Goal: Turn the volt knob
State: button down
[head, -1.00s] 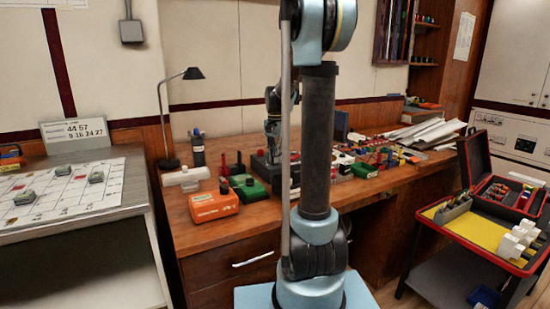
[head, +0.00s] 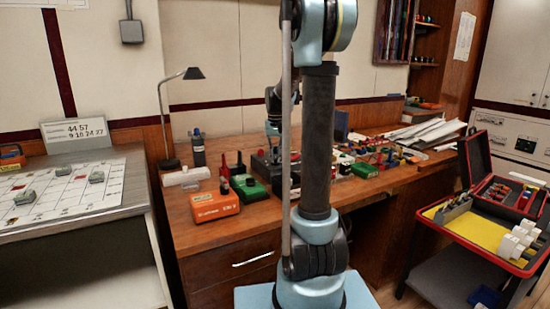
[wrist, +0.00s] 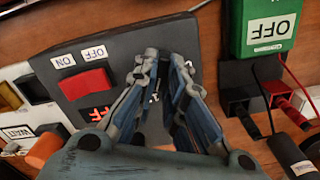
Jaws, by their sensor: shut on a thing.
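In the head view the dark box (head: 262,165) is on the desk, partly behind my arm, and the gripper tips cannot be made out there.
A green box labelled OFF (wrist: 268,28) and a black terminal block with red and black leads (wrist: 262,92) are close on the right. An orange box (head: 214,206) stands at the desk's front left. A lamp (head: 180,110) stands at the back left.

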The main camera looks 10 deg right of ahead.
aim_at(275, 157)
jog(key=shift+w, duration=0.1)
dwell(0.3)
jog(key=c, duration=1.7)
grip_release()
jog(key=shift+o, duration=0.2)
jog(key=shift+r, duration=0.15)
notch_tip(275, 157, up, 12)
jog(key=shift+f, duration=0.2)
